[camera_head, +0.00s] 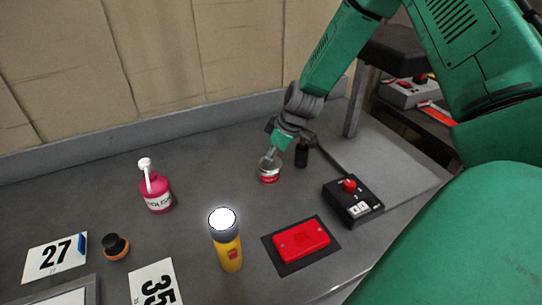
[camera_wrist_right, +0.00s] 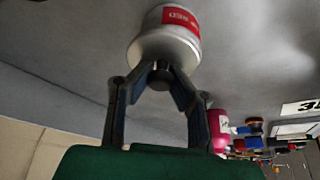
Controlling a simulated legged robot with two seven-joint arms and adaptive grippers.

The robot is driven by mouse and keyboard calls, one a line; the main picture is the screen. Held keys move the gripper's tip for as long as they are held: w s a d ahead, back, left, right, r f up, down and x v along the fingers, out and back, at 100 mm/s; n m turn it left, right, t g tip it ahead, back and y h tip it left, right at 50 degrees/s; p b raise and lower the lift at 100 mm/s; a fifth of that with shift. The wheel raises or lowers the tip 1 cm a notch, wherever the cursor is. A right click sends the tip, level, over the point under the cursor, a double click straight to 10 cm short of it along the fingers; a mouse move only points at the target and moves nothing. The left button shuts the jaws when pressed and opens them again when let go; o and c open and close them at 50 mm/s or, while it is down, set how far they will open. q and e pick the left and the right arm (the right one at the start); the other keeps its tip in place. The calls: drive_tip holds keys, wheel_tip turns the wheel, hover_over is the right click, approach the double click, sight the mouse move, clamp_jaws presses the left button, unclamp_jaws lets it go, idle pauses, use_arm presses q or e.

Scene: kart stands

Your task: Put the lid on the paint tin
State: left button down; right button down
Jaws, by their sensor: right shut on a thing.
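The paint tin (camera_head: 269,176), silver with a red label, stands on the grey bench below my right gripper (camera_head: 270,157). In the right wrist view the tin (camera_wrist_right: 181,18) shows just beyond the fingertips (camera_wrist_right: 160,72). My right gripper is shut on the dark knob of the lid (camera_wrist_right: 160,80). The silver lid (camera_wrist_right: 158,50) lies at the tin's top; I cannot tell whether it is fully seated or slightly above. My left gripper is not in view.
A black bottle (camera_head: 302,157) stands close right of the tin. A control box (camera_head: 353,203), red case (camera_head: 302,241), yellow flashlight (camera_head: 228,250) and pink pump bottle (camera_head: 156,192) stand around. Number cards (camera_head: 55,258) lie at left. A wall runs behind the bench.

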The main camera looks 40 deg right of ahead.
drive_tip(key=shift+a, duration=0.3)
idle(1.2)
drive_tip(key=c, duration=1.4)
unclamp_jaws()
drive_tip(key=shift+c, duration=0.2)
drive_tip(key=shift+o, duration=0.4)
drive_tip(key=o, duration=0.4)
drive_tip(key=shift+r+p, duration=3.15)
drive_tip(key=shift+r, duration=0.35)
